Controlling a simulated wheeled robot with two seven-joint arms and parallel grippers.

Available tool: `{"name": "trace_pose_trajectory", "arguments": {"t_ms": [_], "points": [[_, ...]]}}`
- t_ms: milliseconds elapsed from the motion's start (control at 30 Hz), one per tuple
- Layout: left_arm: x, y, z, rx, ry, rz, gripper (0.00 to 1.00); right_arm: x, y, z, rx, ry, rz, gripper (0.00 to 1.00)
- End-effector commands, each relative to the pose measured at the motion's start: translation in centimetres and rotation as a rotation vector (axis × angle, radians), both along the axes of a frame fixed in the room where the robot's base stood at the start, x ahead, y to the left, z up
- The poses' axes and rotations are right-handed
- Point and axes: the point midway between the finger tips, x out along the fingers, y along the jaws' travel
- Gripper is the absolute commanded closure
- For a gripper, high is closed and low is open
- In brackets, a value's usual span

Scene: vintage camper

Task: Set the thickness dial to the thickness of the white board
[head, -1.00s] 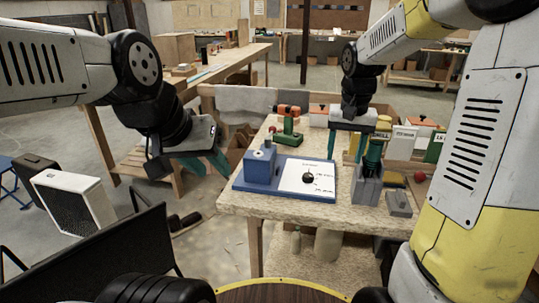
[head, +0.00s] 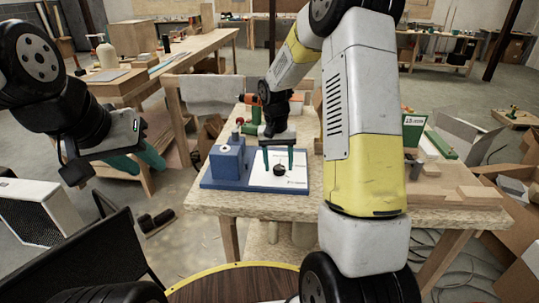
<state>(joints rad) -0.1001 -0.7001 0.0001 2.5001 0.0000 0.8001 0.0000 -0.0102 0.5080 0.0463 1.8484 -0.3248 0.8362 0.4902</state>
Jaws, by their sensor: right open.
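A blue base (head: 212,182) on the workbench carries a white panel (head: 300,168) with a small dark round knob, apparently the thickness dial (head: 280,171). The dial's markings are too small to read. A blue block (head: 226,162) stands at the left end of the base. My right gripper (head: 278,162) is open and points down, its two green fingers either side of the dial in the picture; I cannot tell whether they touch it. My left gripper (head: 138,162) is open and empty, left of the bench in the air. I cannot identify a separate white board.
The chipboard bench (head: 225,205) has bare surface along its front edge. A green and orange tool (head: 250,105) is behind the base. My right arm hides the bench's middle. A green box (head: 413,130) and wooden pieces (head: 450,193) are at the right.

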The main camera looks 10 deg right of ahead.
Motion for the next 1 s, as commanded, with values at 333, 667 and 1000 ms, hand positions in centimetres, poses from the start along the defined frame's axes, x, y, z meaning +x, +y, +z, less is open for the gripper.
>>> {"name": "trace_pose_trajectory", "arguments": {"t_ms": [333,667,1000], "points": [[0.0,0.0,0.0,0.0,0.0,0.0,0.64,-0.01,-0.04,-0.16,0.0,0.0,0.0,0.57],[0.0,0.0,0.0,0.0,0.0,0.0,0.64,0.0,-0.02,-0.14,0.0,-0.001,0.001,1.0],[0.0,0.0,0.0,0.0,0.0,0.0,0.64,-0.03,-0.01,-0.13,-0.001,0.0,0.093,1.0]]}}
